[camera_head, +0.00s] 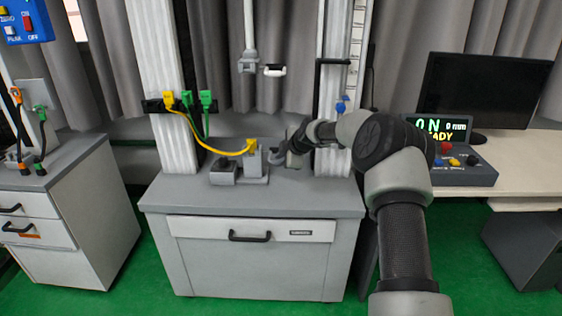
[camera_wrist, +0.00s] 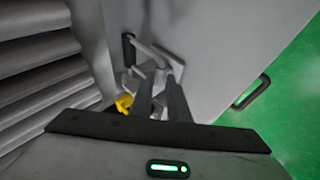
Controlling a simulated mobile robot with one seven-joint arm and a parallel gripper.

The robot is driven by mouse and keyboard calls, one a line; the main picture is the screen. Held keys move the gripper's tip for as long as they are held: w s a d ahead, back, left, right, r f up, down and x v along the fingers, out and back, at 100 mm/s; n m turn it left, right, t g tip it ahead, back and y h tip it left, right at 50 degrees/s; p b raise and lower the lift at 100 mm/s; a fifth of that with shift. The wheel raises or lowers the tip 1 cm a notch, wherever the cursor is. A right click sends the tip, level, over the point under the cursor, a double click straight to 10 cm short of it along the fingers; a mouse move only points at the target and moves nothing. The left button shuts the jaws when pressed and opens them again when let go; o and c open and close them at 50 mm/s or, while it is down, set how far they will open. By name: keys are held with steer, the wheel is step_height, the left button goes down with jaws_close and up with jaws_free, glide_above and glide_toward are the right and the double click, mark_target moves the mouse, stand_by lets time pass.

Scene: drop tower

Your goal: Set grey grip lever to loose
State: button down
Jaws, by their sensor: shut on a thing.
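My gripper (camera_head: 286,150) reaches in from the right, low over the grey cabinet top, beside a small grey device (camera_head: 254,162) with a yellow cable. In the wrist view my gripper (camera_wrist: 160,76) has its two dark fingers closed about a light grey bar-like part, which I take to be the grey grip lever (camera_wrist: 154,52). My fingers hide part of the lever, so its exact setting cannot be told. In the head view the lever is small and mostly covered by my gripper and arm.
The cabinet top (camera_head: 310,201) is clear in front. Yellow and green cables (camera_head: 205,118) hang from the left column. A control box (camera_head: 465,165) and monitor (camera_head: 487,88) stand on the right desk.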

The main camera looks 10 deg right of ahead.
steer(key=shift+s+f+n+t+b, duration=0.2)
steer(key=shift+f+t, duration=0.4)
steer(key=shift+f, duration=0.5)
steer(key=shift+s+f+n+t+b, duration=0.1)
steer(key=shift+s+f+n+t, duration=0.15)
steer(key=shift+f+t, duration=0.6)
steer(key=shift+f+g, duration=0.25)
steer(key=shift+f, duration=0.05)
steer(key=c, duration=1.7)
jaws_free()
steer(key=p+v, duration=0.2)
steer(key=v, duration=0.6)
steer(key=p+v, duration=0.2)
steer(key=v, duration=0.7)
steer(key=shift+r, duration=0.55)
